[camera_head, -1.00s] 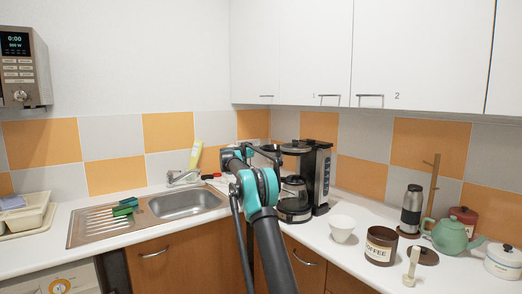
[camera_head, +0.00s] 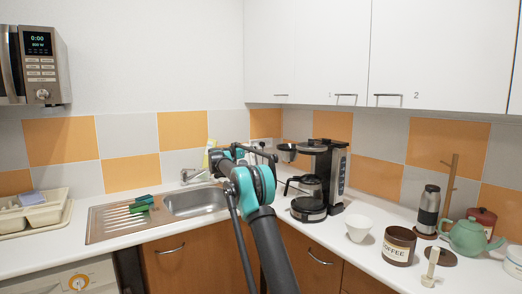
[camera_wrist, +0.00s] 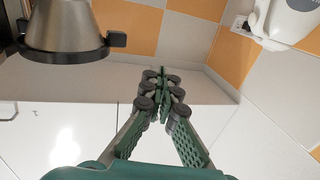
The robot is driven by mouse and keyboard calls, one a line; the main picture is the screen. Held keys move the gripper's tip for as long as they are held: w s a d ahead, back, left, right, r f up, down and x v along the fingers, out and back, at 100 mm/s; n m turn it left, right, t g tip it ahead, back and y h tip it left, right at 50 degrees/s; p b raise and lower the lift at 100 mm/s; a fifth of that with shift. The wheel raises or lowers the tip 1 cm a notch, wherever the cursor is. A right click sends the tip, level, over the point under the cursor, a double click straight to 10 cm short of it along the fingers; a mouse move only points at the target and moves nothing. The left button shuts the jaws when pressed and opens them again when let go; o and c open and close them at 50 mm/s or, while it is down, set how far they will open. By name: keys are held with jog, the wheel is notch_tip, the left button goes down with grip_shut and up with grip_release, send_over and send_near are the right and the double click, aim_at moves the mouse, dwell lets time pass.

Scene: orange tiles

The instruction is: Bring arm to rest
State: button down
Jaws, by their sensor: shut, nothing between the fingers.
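My arm rises from the bottom middle of the head view, its teal joint (camera_head: 255,183) in front of the counter between sink and coffee machine. A metallic, cone-shaped vessel with a black rim (camera_wrist: 62,28) is at the upper left, apart from the fingers.
The coffee machine (camera_head: 336,180) stands close right of my arm, with a white bowl (camera_head: 360,228) and coffee jar (camera_head: 399,246) farther right. The sink (camera_head: 195,202) is left of the arm. Wall cabinets (camera_head: 305,45) hang above. A white appliance (camera_wrist: 291,18) shows at the wrist view's upper right.

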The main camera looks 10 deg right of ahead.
jog(key=s+a+r+n+t+y, duration=0.5)
jog(key=a+r+n+t+y, duration=0.2)
jog(key=a+t+y, duration=0.2)
jog(key=s+a+f+n+g+y, duration=0.1)
jog(key=s+a+f+n+y, duration=0.25)
jog(key=s, duration=0.35)
jog(key=s+a+f+n+g+y, duration=0.1)
jog(key=s+a+f+n+y, duration=0.1)
jog(key=s+a+f+y, duration=0.3)
jog(key=s+d+f+g, duration=0.2)
jog(key=s+f+g, duration=0.2)
jog(key=s+f, duration=0.7)
jog(key=s+d+f+m+g+h, duration=0.1)
jog(key=s+d+f+g, duration=0.2)
jog(key=s+f, duration=0.8)
jog(key=s+d+f+g+h, duration=0.1)
jog(key=s+f+g, duration=0.4)
jog(key=s, duration=2.5)
notch_tip(320, 180, down, 7)
jog(key=shift+d+f+g, duration=0.1)
jog(key=shift+d+g, duration=0.3)
jog(key=shift+d, duration=0.35)
jog(key=shift+h, duration=0.25)
